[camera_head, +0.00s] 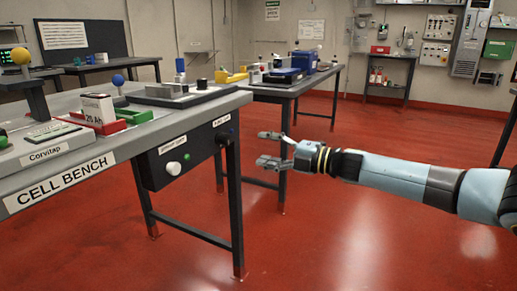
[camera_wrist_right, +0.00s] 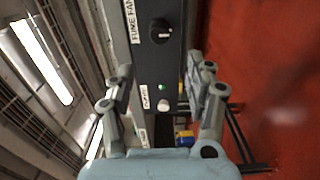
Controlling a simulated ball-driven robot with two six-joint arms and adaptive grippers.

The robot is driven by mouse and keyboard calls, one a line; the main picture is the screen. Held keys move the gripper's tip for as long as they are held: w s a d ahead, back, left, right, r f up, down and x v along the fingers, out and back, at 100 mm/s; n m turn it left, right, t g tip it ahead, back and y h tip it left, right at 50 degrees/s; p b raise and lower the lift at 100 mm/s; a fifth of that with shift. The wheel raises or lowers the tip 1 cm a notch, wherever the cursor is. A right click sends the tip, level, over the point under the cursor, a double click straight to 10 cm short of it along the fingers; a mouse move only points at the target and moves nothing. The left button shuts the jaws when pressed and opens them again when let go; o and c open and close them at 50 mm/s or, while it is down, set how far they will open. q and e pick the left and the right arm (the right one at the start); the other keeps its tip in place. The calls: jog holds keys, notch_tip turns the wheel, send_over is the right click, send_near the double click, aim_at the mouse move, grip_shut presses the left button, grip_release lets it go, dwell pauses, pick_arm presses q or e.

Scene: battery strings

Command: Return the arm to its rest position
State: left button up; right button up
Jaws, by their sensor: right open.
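My right gripper (camera_head: 270,150) is open and empty in the head view. Its arm comes in from the right, over the red floor, and the fingers point left, to the right of the cell bench (camera_head: 80,184). The right wrist view shows its two fingers (camera_wrist_right: 160,95) spread apart with nothing between them. Beyond them is the dark control box (camera_wrist_right: 155,65) with a black knob (camera_wrist_right: 160,31) and a small lit green light (camera_wrist_right: 162,87). In the head view the box (camera_head: 190,155) hangs under the bench edge. My left gripper is not in view.
On the bench stand a white box marked 25 Ah (camera_head: 97,108), a red tray (camera_head: 104,126), a green tray (camera_head: 135,116), and yellow (camera_head: 20,56) and blue (camera_head: 118,80) balls on stands. A second bench (camera_head: 290,90) stands behind. The red floor (camera_head: 350,230) below my arm is clear.

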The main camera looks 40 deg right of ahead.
jog(key=s+a+f+m+g+h+p, duration=0.15)
jog(key=s+f+m, duration=0.25)
jog(key=s+f, duration=0.45)
jog(key=s+a+f+m+g+h+p, duration=0.1)
jog(key=s+a+f+m+g+h, duration=0.15)
jog(key=s+f+m, duration=0.65)
jog(key=s+a+f+g+h+p, duration=0.1)
jog(key=s+f+h, duration=0.25)
jog(key=f, duration=0.95)
jog(key=s+a+f+m+g, duration=0.3)
jog(key=s+f, duration=0.2)
jog(key=s, duration=0.6)
jog(key=s+a+f+m+g+p, duration=0.1)
jog(key=s+a+f+m+g, duration=0.2)
jog(key=s, duration=0.9)
jog(key=s+a+f+m+g, duration=0.3)
jog(key=s+f+g, duration=0.2)
jog(key=s, duration=0.7)
notch_tip(320, 180, down, 2)
jog(key=shift+a, duration=0.4)
